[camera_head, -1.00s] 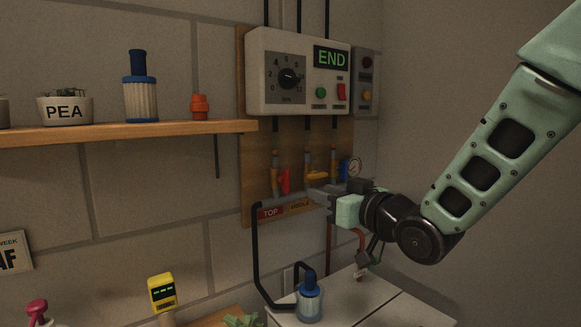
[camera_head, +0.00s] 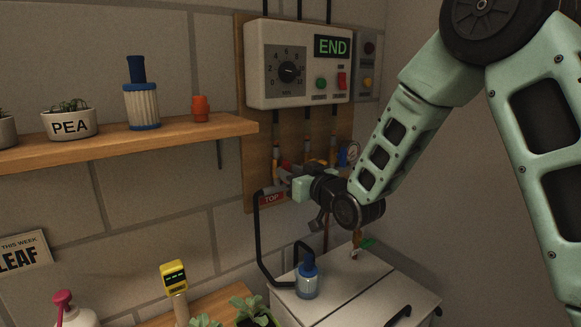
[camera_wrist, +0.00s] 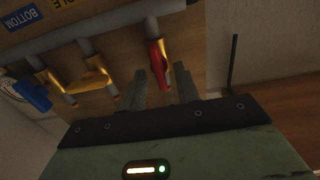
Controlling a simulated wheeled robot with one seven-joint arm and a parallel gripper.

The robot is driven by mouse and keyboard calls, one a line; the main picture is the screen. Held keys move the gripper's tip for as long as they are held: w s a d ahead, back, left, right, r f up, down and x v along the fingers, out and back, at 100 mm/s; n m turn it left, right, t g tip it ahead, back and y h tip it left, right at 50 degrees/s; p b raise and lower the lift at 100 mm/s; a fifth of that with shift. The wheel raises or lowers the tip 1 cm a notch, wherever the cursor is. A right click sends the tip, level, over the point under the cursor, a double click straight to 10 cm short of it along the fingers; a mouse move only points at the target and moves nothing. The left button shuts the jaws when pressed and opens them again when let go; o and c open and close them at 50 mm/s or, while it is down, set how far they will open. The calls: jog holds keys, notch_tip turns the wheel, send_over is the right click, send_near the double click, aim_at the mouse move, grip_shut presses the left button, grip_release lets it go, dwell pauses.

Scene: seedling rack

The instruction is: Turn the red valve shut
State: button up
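The red valve (camera_wrist: 155,55) is a red lever on a brass fitting, on the pipe above the TOP label. In the wrist view it runs roughly along its pipe, slightly slanted. In the head view only a bit of its red (camera_head: 286,163) shows above my gripper (camera_head: 282,184), which hides the rest. In the wrist view the two fingers of my gripper (camera_wrist: 161,86) are apart, with the lever's end between them. A gap shows on each side of the lever, and I cannot make out contact.
A yellow valve (camera_wrist: 95,80) and a blue valve (camera_wrist: 33,95) sit on the neighbouring pipes. The control box (camera_head: 298,65) above reads END. A blue-capped bottle (camera_head: 307,278) stands on the white cabinet (camera_head: 345,295) below, beside a black bent tube (camera_head: 257,235).

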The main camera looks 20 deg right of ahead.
jog(key=shift+w+a, duration=0.1)
jog(key=shift+w, duration=0.2)
grip_shut()
jog(key=shift+f+b, duration=0.1)
jog(key=shift+b, duration=0.2)
jog(key=m+b, duration=0.1)
jog(key=m, duration=0.5)
jog(key=m+b, duration=0.2)
jog(key=m, duration=0.4)
jog(key=m+b, duration=0.1)
jog(key=m, duration=0.4)
jog(key=shift+w+d+f+m+b, duration=0.1)
jog(key=shift+d+f+m+b, duration=0.1)
jog(key=shift+d+m+b, duration=0.2)
jog(key=shift+a, duration=0.1)
